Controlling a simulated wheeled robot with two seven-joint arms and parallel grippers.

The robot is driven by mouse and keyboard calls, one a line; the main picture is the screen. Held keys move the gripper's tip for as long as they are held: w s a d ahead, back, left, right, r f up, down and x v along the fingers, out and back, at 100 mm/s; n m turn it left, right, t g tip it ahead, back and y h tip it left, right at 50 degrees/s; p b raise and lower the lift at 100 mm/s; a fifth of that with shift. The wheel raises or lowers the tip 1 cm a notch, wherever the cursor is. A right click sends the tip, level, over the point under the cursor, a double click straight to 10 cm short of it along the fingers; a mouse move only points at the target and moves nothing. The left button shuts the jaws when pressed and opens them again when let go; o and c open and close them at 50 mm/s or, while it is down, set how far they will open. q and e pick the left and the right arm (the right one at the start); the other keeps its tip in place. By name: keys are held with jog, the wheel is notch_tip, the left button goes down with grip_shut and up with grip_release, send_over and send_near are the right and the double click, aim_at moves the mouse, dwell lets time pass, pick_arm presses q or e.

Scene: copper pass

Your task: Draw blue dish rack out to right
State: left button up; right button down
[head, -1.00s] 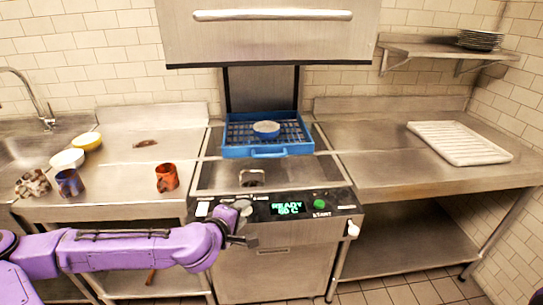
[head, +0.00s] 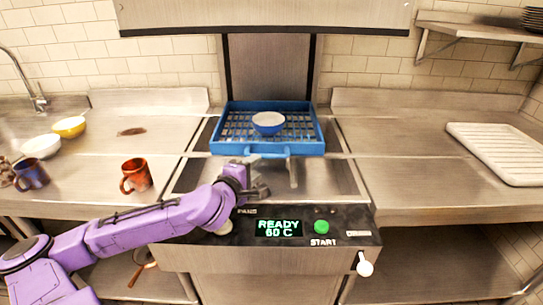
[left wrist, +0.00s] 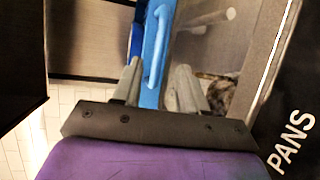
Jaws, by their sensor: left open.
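The blue dish rack (head: 318,130) sits in the open dishwasher, with its front handle (head: 268,154) facing me. A blue bowl with a pale top (head: 268,123) rests on the rack's grid. My left gripper (head: 262,189) is open and empty, in front of the rack and just below its handle in the head view, over the machine's front edge. In the left wrist view the blue handle (left wrist: 157,50) shows beyond and between the two open fingers (left wrist: 157,88); I cannot tell whether it lies inside their grasp. My right gripper is out of view.
The hood (head: 265,14) is raised. The right counter (head: 410,160) is clear beside the machine, with a white ribbed tray (head: 500,152) farther right. On the left counter stand an orange mug (head: 136,176), a blue mug (head: 31,173) and two bowls. The control panel (head: 300,226) reads READY 60 C.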

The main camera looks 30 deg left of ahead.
aim_at(265, 157)
pick_arm(q)
jog(key=b+x, duration=0.1)
jog(key=x, duration=0.1)
jog(key=b+x, duration=0.1)
jog(key=x, duration=0.2)
jog(key=b+x, duration=0.1)
jog(key=x, duration=0.2)
jog(key=shift+w+a, duration=0.15)
jog(key=shift+a, duration=0.15)
jog(key=shift+w, duration=0.3)
jog(key=shift+c, duration=0.2)
grip_shut()
